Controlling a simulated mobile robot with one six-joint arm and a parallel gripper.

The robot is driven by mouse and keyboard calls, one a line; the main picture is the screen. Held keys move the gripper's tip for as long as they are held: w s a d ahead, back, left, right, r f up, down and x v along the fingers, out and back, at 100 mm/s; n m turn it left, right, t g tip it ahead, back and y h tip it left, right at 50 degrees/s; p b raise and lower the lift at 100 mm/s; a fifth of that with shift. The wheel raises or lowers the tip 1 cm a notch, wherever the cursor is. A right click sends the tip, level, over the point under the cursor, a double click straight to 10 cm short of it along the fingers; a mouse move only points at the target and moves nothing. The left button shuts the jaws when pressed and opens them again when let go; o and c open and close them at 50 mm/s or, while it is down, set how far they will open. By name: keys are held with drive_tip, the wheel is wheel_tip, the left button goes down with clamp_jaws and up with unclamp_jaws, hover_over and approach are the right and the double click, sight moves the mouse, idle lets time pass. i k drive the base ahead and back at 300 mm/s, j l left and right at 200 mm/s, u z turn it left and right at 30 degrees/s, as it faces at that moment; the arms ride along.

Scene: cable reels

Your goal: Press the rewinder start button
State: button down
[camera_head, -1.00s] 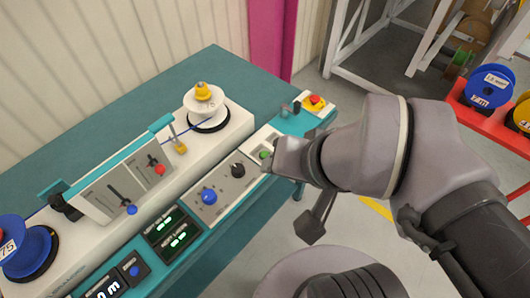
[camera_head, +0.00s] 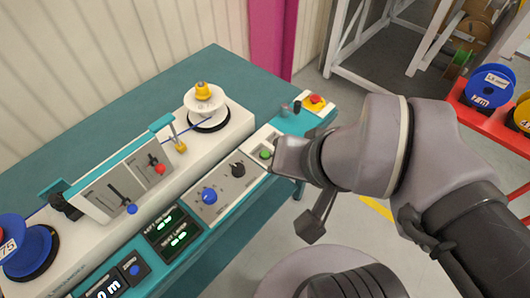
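The rewinder (camera_head: 240,118) is a long white machine on a teal bench. Its control panel carries a round green button (camera_head: 265,154), lit bright, at the right end of the row beside a black knob (camera_head: 238,170) and a blue knob (camera_head: 209,195). I take the green button for the start button. My gripper (camera_head: 279,155) reaches in from the right, its tip just right of the green button. A small gap seems to show between them. The fingers are too foreshortened to tell open from shut; nothing held is visible.
A red emergency stop (camera_head: 316,100) on a yellow base sits at the bench's far right corner. A white reel (camera_head: 203,100) and a blue reel (camera_head: 28,249) are mounted on the machine. Green-lit displays (camera_head: 173,231) lie in front. A red rack (camera_head: 488,130) with reels stands right.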

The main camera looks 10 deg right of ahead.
sight(264, 154)
drive_tip(key=j+z, duration=0.6)
drive_tip(key=z, duration=0.15)
drive_tip(key=j+z, duration=0.4)
drive_tip(key=k+l, duration=0.05)
drive_tip(key=l, duration=0.1)
